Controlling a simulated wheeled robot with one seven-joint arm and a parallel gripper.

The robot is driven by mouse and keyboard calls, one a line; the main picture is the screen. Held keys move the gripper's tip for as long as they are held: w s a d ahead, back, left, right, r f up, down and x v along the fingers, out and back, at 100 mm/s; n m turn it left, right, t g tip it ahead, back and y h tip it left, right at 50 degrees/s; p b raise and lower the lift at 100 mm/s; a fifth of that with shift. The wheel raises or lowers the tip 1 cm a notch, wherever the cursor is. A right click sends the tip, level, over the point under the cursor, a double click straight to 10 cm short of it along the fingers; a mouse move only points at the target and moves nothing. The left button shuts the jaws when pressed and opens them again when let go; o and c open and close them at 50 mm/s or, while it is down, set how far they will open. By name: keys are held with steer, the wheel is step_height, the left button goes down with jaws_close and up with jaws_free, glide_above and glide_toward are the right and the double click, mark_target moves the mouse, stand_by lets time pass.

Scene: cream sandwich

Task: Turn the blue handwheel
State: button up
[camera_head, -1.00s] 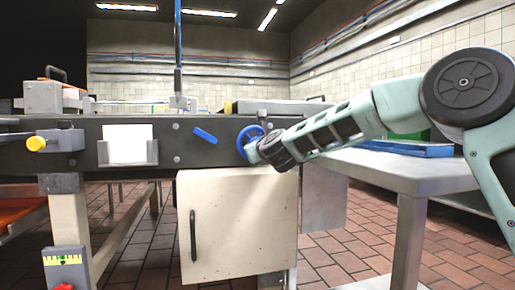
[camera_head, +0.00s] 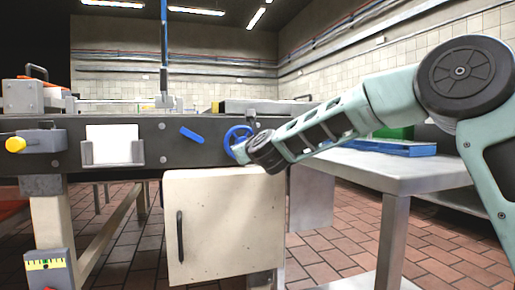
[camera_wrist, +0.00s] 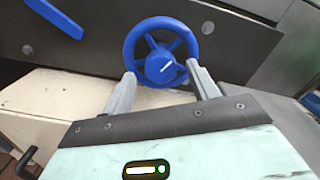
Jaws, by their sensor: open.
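The blue handwheel (camera_head: 236,140) is mounted on the dark front panel of the machine, just beyond the end of my arm. In the wrist view it shows as a round spoked blue wheel (camera_wrist: 161,52) with a white line on its hub. My gripper (camera_wrist: 159,80) is open, its two grey fingers spread at either side of the wheel's lower part. I cannot tell whether the fingers touch the rim. In the head view the gripper's fingers are largely hidden.
A blue lever (camera_head: 192,135) sits on the panel left of the wheel. A cream cabinet (camera_head: 225,225) with a black handle is below. A metal table (camera_head: 400,172) with a blue tray (camera_head: 390,148) stands to the right. A yellow-ended knob (camera_head: 16,145) is at far left.

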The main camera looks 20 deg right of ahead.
steer(key=s+p, duration=0.3)
steer(key=s, duration=1.2)
steer(key=shift+s, duration=0.1)
